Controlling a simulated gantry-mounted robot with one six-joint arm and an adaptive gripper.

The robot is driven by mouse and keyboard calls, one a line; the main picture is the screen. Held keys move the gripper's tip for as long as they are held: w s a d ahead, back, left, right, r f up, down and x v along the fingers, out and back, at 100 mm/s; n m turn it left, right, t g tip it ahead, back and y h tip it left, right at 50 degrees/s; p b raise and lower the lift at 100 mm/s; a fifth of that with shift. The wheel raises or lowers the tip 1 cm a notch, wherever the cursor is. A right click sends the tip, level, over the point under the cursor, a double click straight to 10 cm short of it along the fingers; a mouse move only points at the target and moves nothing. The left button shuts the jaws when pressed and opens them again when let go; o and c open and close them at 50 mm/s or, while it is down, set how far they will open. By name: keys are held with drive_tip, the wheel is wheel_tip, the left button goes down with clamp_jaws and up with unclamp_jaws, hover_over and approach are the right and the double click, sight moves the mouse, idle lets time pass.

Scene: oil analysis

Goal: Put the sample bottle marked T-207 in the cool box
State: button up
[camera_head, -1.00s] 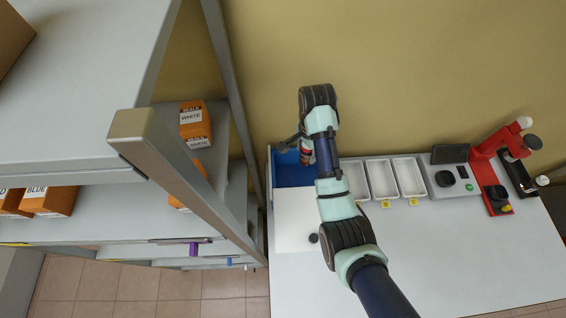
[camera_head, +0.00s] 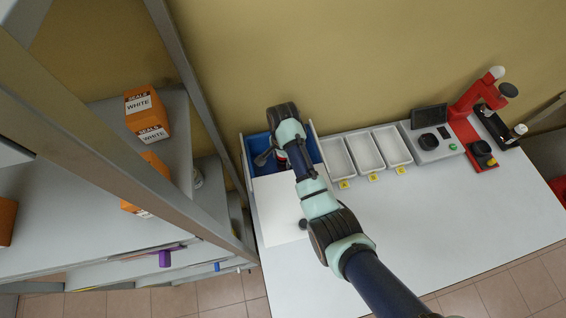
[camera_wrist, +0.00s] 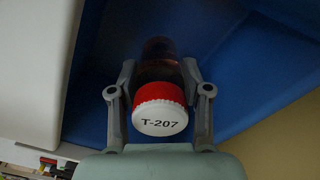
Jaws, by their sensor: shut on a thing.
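The sample bottle (camera_wrist: 160,108) has a red-rimmed white cap reading T-207 in the wrist view. My gripper (camera_wrist: 160,80) is shut on it, with one finger on each side of the bottle. The bottle's lower part is dark and hard to see. The cool box (camera_head: 318,160) is an open box with a blue inside, at the back left of the table. In the wrist view its blue inside (camera_wrist: 235,85) surrounds the bottle. I cannot tell whether the bottle touches the floor of the box. In the head view my arm hides most of the bottle.
A white panel (camera_head: 278,212) with a dark knob lies in front of the cool box. White trays (camera_head: 366,152) with yellow tags stand to its right, then a grey instrument (camera_head: 432,142) and a red device (camera_head: 470,130). A shelf rack with orange boxes (camera_head: 147,112) stands left. The table's front is clear.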

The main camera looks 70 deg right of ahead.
sight(283, 164)
drive_tip(key=shift+f, duration=1.9)
drive_tip(key=shift+f+b, duration=0.2)
drive_tip(key=shift+b, duration=0.15)
drive_tip(key=o, duration=1.3)
wheel_tip(283, 164, up, 12)
drive_tip(key=shift+r+p, duration=0.2)
drive_tip(key=shift+p, duration=0.6)
